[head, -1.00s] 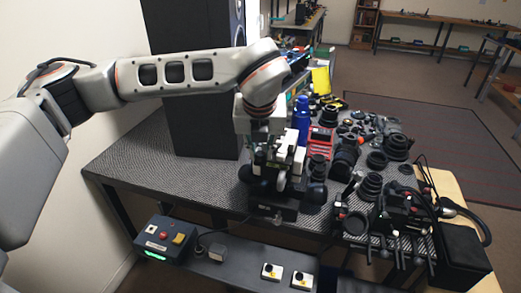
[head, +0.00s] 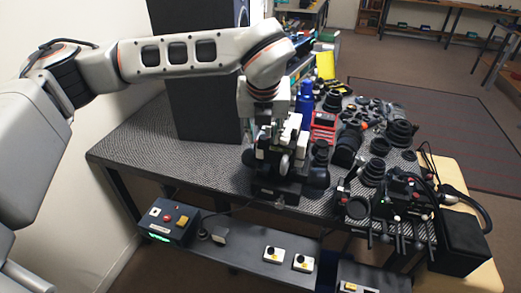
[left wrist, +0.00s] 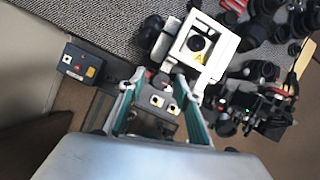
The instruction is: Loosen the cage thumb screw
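A white cage (left wrist: 198,46) with a round dark opening and a yellow warning triangle stands on the table in the left wrist view. In the head view the upright white and black device (head: 284,157) is partly hidden by my left arm. My left gripper (left wrist: 168,80) points at the near side of the cage. Its two green-edged fingers are spread apart with no object clearly held between them. In the head view my left gripper (head: 262,130) is over the device and hard to separate from it. I cannot make out the thumb screw clearly. My right gripper is not in view.
Lens parts (head: 347,143) and a blue bottle (head: 305,106) crowd the table right of the device. A black fixture (head: 405,195) stands at front right. A button box (head: 168,222) and a low shelf (head: 245,262) run along the front.

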